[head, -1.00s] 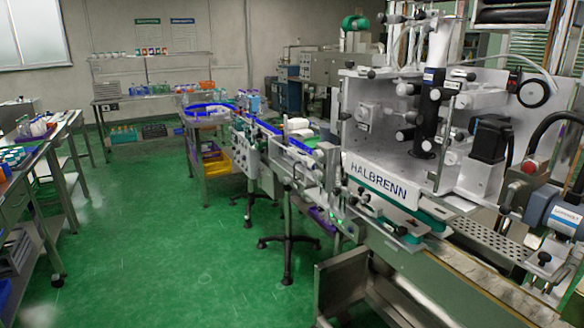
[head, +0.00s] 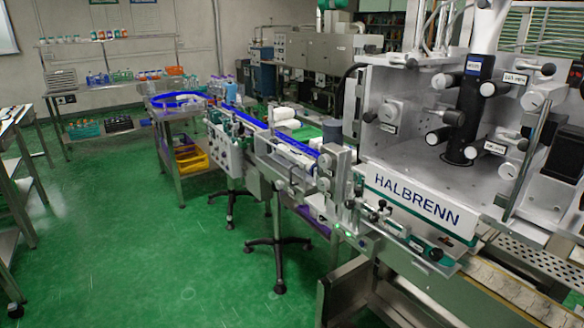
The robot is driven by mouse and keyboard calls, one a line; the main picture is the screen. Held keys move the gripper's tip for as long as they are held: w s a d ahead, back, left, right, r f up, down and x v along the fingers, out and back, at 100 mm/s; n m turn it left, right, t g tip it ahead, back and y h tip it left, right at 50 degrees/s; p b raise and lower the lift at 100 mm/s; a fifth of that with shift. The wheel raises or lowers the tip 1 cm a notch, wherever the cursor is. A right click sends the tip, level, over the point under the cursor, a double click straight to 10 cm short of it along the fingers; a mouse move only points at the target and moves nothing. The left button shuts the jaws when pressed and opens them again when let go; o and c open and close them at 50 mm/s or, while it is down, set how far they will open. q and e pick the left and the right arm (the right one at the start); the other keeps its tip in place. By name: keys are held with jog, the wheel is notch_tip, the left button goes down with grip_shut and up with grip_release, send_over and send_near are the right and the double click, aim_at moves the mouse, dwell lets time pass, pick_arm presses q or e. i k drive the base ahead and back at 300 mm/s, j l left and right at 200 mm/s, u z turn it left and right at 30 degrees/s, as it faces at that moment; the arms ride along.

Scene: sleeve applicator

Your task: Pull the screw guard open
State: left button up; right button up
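The sleeve applicator marked HALBRENN (head: 418,200) stands at the right. A conveyor with blue rails (head: 262,128) runs from the back toward its left side. A metal assembly with knobs and posts (head: 333,180) sits at the conveyor's near end, beside the machine. I cannot tell for sure which part here is the screw guard, or whether it is open or shut. A row of small dark and green fittings (head: 412,240) runs below the machine's front panel. Neither of my grippers is in view.
A metal frame (head: 350,290) sticks out at the bottom middle, below the machine. Conveyor stand legs (head: 278,255) reach the floor left of it. Green floor (head: 130,240) is open at the left. Benches stand at the far left, and a shelf with bottles (head: 120,75) at the back.

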aim_at(291, 184)
jog(key=i+j+z, duration=0.1)
jog(key=i+j, duration=0.25)
jog(key=i+j+z, duration=0.1)
jog(key=i+j, duration=0.25)
jog(key=i+j+z, duration=0.15)
jog(key=i+j, duration=0.2)
jog(key=i+j+z, duration=0.1)
jog(key=i+j, duration=0.2)
jog(key=j, duration=0.15)
jog(key=i+j+z, duration=0.1)
jog(key=i+j, duration=0.2)
jog(key=j, duration=0.15)
jog(key=i+j+z, duration=0.1)
jog(key=i+j, duration=0.2)
jog(key=j, duration=0.2)
